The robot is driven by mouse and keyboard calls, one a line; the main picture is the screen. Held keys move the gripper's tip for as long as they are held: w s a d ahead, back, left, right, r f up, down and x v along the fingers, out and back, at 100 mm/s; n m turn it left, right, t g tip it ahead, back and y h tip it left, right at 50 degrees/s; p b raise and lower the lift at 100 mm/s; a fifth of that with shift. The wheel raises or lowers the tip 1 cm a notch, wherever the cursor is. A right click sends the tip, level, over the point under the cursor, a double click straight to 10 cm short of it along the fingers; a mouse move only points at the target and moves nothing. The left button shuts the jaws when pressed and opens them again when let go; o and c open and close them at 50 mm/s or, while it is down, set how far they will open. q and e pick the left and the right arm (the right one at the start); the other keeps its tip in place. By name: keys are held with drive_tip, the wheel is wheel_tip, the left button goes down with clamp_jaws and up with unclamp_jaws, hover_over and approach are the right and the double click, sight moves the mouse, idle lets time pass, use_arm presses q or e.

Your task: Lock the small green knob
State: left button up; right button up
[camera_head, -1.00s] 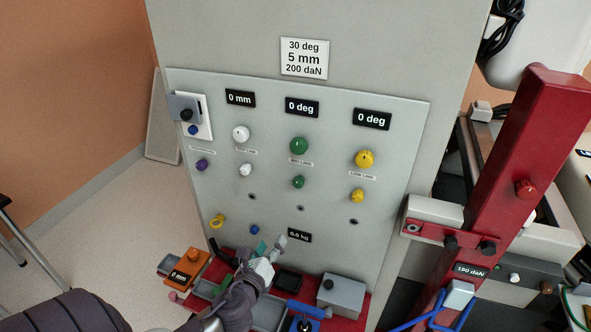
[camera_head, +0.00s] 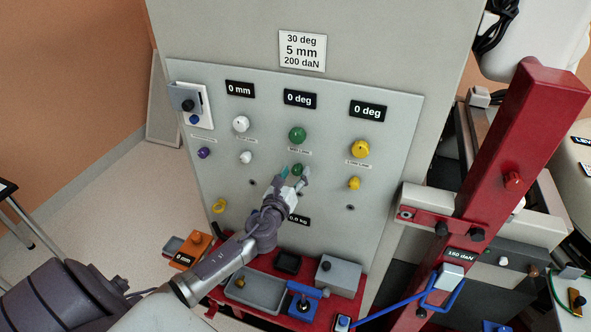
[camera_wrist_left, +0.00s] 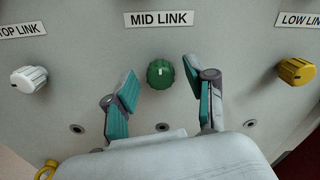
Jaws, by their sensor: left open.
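The small green knob (camera_head: 297,169) sits on the grey panel below the larger green knob (camera_head: 297,135). In the left wrist view the small green knob (camera_wrist_left: 160,74) is under the "MID LINK" label (camera_wrist_left: 172,19), with a pale mark on its face. My left gripper (camera_head: 292,173) is open. In the wrist view its teal-padded fingers stand to either side of the knob, apart from it, with the knob between them and slightly beyond the tips. My right gripper is not in view.
White knobs (camera_head: 246,157) and yellow knobs (camera_head: 354,183) flank the green ones on the panel. A red tray table (camera_head: 262,263) with a grey box (camera_head: 340,274) stands below. A red post (camera_head: 522,150) rises at the right.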

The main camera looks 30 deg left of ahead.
use_arm(q)
drive_tip(key=shift+w+a, duration=0.15)
drive_tip(key=shift+w, duration=0.35)
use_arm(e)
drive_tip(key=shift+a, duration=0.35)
use_arm(q)
clamp_jaws()
